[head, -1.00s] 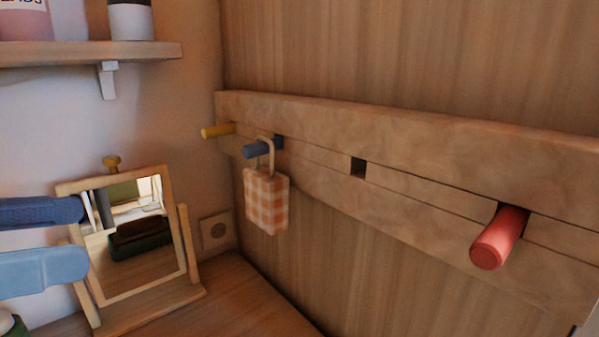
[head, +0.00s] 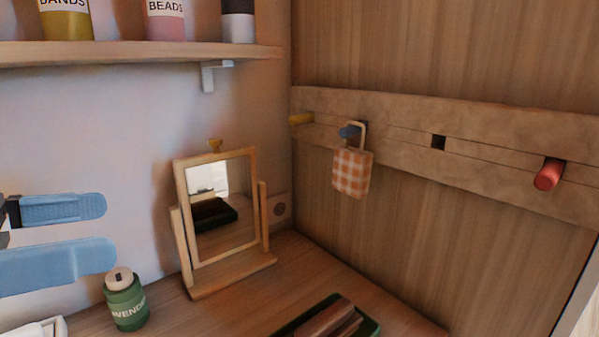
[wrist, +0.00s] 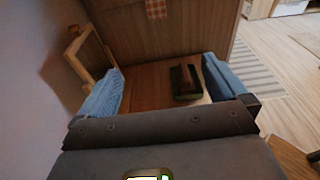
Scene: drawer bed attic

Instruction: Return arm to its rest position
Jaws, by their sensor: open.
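My gripper (head: 98,232) is at the left edge of the head view, its two blue fingers apart with nothing between them. It also shows in the wrist view (wrist: 165,85), with a finger on each side and the desk beyond. A checked orange and white pouch (head: 352,172) hangs by its loop from the blue peg (head: 348,131) on the wooden peg rail (head: 400,115). The gripper is well to the left of the pouch and apart from it. In the head view the gripper is in front of the pale wall.
A framed tilting mirror (head: 222,222) stands on the desk, with a green lavender jar (head: 125,302) to its left. A dark green tray (head: 368,328) holds brown items. A shelf (head: 130,55) with jars is above. A yellow peg (head: 300,118) and red peg (head: 549,174) stick out bare.

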